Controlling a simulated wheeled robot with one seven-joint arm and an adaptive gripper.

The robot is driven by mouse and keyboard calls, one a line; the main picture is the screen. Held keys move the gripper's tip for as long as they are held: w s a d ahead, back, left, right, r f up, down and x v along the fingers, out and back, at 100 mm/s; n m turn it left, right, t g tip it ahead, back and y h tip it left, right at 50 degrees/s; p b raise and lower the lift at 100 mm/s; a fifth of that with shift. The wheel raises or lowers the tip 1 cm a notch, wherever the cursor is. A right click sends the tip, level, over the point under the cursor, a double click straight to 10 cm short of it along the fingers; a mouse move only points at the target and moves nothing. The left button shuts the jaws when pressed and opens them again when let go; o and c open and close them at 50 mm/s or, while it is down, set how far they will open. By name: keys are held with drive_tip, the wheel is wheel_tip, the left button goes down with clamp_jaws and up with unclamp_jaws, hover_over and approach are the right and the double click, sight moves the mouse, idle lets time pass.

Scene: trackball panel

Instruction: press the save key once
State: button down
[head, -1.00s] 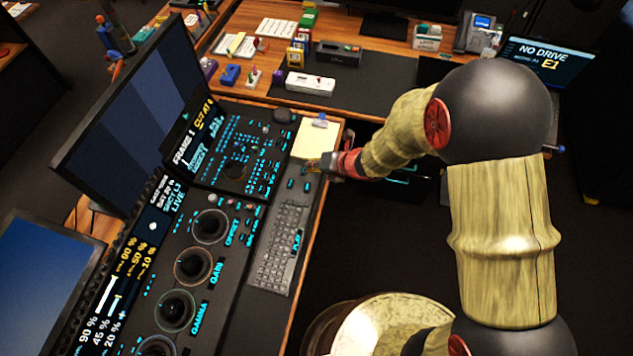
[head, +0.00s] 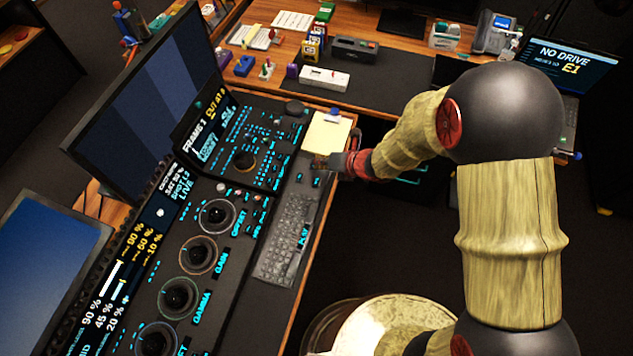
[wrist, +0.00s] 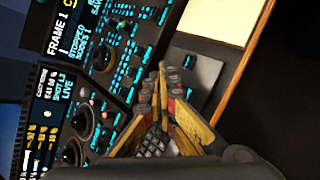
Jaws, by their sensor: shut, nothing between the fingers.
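The trackball panel (head: 199,258) runs along the left side of the head view, with dials and small cyan-lit keys. In the wrist view the panel (wrist: 112,92) fills the left half. I cannot single out the save key; a cyan label (wrist: 97,5) at the wrist view's top edge may read "SAVE" but is cut off. My gripper (head: 326,161) is at the panel's right side, between the yellow notepad and the keyboard. In the wrist view my gripper (wrist: 164,72) has its fingertips together, empty, over the dark surface beside small lit keys. Contact cannot be told.
The keyboard (head: 284,240) lies below my gripper in the head view. The yellow notepad (head: 325,135) lies just above it. A tall monitor (head: 150,92) stands behind the panel. Another desk (head: 400,62) with boxes and a phone crosses the top. Dark floor is open at right.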

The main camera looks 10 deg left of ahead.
drive_tip(key=b, duration=0.4)
hover_over(319, 180)
wheel_tip(319, 180, down, 6)
drive_tip(key=shift+a+r, duration=0.1)
drive_tip(key=shift+f+b, duration=0.4)
drive_tip(key=shift+f, duration=0.05)
drive_tip(key=shift+f+b, duration=0.25)
drive_tip(key=shift+b, duration=0.05)
idle(0.6)
drive_tip(key=shift+f, duration=0.2)
drive_tip(key=shift+f+b, duration=0.55)
drive_tip(key=shift+b, duration=0.3)
idle(0.7)
drive_tip(key=shift+r, duration=0.1)
drive_tip(key=shift+r+p, duration=0.6)
drive_tip(key=shift+r, duration=0.3)
